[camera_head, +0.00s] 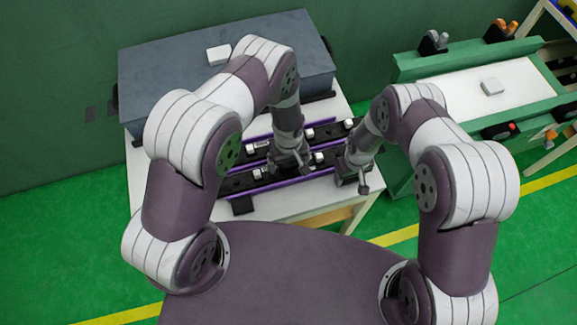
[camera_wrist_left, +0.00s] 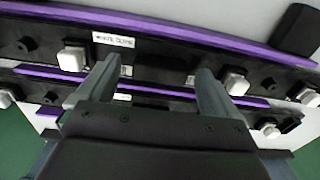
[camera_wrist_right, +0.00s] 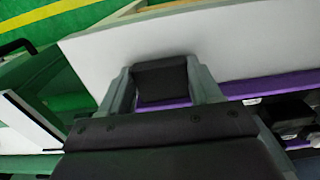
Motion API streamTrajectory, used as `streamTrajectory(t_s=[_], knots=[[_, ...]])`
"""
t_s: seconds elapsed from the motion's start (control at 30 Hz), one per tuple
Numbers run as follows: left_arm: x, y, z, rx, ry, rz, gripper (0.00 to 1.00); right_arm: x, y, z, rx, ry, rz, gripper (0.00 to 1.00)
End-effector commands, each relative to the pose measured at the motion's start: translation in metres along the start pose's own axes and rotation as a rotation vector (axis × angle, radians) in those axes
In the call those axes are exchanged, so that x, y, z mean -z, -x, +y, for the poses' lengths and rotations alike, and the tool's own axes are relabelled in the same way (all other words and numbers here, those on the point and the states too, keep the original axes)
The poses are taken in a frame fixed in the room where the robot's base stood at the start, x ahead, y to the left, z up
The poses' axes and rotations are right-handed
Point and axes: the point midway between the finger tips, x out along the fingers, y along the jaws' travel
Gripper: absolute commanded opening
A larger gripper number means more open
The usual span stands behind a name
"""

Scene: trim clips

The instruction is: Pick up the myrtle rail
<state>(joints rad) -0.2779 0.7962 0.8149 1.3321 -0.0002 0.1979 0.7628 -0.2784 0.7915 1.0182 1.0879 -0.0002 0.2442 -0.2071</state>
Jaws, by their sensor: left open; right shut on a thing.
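Two long dark rails with purple edges and white clips lie side by side on the white table. The front rail (camera_head: 275,186) reaches toward my right gripper; it is the upper one in the left wrist view (camera_wrist_left: 160,52) and bears a white label (camera_wrist_left: 113,40) too blurred to read surely. The rear rail (camera_head: 325,133) lies behind it. My right gripper (camera_head: 352,178) is shut on a black end block (camera_wrist_right: 160,80) with a purple strip at the front rail's right end. My left gripper (camera_wrist_left: 158,82) is open above the rails, empty between its fingers.
A grey box (camera_head: 160,75) with a small white block (camera_head: 219,54) stands at the back of the table (camera_head: 140,185). A green workbench (camera_head: 420,65) with grey and orange items is at the right. My arms cover part of the rails.

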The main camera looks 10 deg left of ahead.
Motion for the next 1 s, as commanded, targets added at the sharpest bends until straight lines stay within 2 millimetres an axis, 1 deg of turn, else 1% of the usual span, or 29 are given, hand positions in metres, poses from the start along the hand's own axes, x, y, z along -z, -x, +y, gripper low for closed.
streamTrajectory(t_s=[0.07, 0.1, 0.17, 0.2, 0.27, 0.3, 0.47, 0.57, 0.67, 0.8, 0.9, 1.0], knots=[[0.000, 0.000, 0.000, 0.000, 0.000, 0.000, 0.94, 0.001, 0.000, 0.000, 0.000, -0.001, 0.002, 0.26], [0.000, 0.000, 0.000, 0.000, 0.000, 0.000, 0.81, 0.001, 0.000, 0.000, 0.000, -0.001, 0.002, 0.26], [0.000, 0.000, 0.000, 0.000, 0.000, 0.000, 0.61, 0.001, 0.000, 0.000, 0.000, -0.001, 0.002, 0.26], [0.000, 0.000, 0.000, 0.000, 0.000, 0.000, 0.48, 0.001, 0.000, 0.000, 0.000, -0.001, 0.002, 0.26], [0.000, 0.001, 0.000, 0.000, 0.000, 0.000, 0.28, 0.001, 0.000, 0.000, 0.000, -0.001, 0.002, 0.26], [0.000, 0.001, 0.000, 0.000, 0.000, 0.000, 0.21, 0.001, 0.000, 0.000, 0.000, -0.001, 0.002, 0.26], [0.000, 0.001, 0.000, 0.000, 0.000, 0.000, 0.21, 0.001, 0.001, 0.000, 0.000, -0.001, 0.002, 0.26], [0.001, 0.007, 0.001, -0.001, 0.000, 0.001, 0.21, 0.001, 0.001, 0.000, 0.000, -0.001, 0.002, 0.26], [0.001, 0.027, 0.001, -0.004, 0.000, 0.004, 0.21, 0.001, 0.001, 0.000, 0.000, -0.001, 0.002, 0.26], [0.001, 0.064, 0.001, -0.004, 0.000, 0.004, 0.21, 0.001, 0.000, 0.000, 0.000, -0.001, 0.002, 0.26], [0.001, 0.084, 0.001, -0.003, 0.000, 0.003, 0.21, 0.001, 0.000, 0.000, 0.000, -0.001, 0.002, 0.26], [0.001, 0.097, 0.001, -0.001, 0.000, 0.001, 0.21, 0.001, 0.000, 0.000, 0.000, -0.001, 0.002, 0.26]])
